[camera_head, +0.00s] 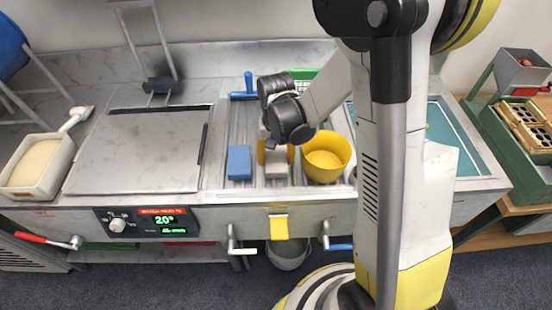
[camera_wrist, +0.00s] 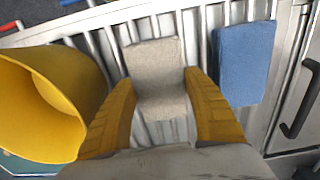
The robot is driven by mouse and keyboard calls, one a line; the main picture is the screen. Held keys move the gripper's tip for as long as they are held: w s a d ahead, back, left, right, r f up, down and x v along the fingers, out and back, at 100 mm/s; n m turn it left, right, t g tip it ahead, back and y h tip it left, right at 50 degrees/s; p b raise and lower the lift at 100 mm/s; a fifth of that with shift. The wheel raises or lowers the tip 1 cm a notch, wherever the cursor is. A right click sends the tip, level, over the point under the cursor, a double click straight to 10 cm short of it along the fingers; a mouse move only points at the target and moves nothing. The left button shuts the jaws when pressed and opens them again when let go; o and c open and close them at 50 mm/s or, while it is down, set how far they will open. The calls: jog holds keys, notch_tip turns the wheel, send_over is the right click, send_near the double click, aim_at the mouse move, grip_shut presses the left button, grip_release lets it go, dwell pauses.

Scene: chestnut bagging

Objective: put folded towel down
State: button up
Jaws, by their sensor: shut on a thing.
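A grey-beige folded towel (camera_head: 276,171) is between the yellow fingers of my gripper (camera_head: 276,155), over the ribbed metal drain area of the counter. In the wrist view the towel (camera_wrist: 155,62) lies between the two fingertips of my gripper (camera_wrist: 160,84), which are shut on its sides. Its far end sticks out past the fingers. It is low over the ribs; I cannot tell whether it touches them. A blue folded cloth or block (camera_head: 239,162) lies just left of it in the head view, apart from it.
A yellow bucket (camera_head: 326,158) stands close to the right of my gripper in the head view. A blue-handled tool (camera_head: 245,90) lies behind. A flat metal griddle lid (camera_head: 140,150) is at the left. A yellow cloth (camera_head: 278,227) hangs on the front edge.

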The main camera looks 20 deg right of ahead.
aim_at(276, 157)
jog(key=shift+f, duration=0.15)
jog(key=o, duration=1.3)
jog(key=shift+c, duration=0.2)
notch_tip(276, 157, up, 12)
jog(key=p, duration=0.4)
jog(key=s+r+n+t, duration=0.3)
jog(key=s+r+t, duration=0.4)
jog(key=s+r, duration=0.5)
jog(key=shift+s+r+n, duration=0.3)
jog(key=shift+r, duration=0.05)
jog(key=shift+f, duration=0.1)
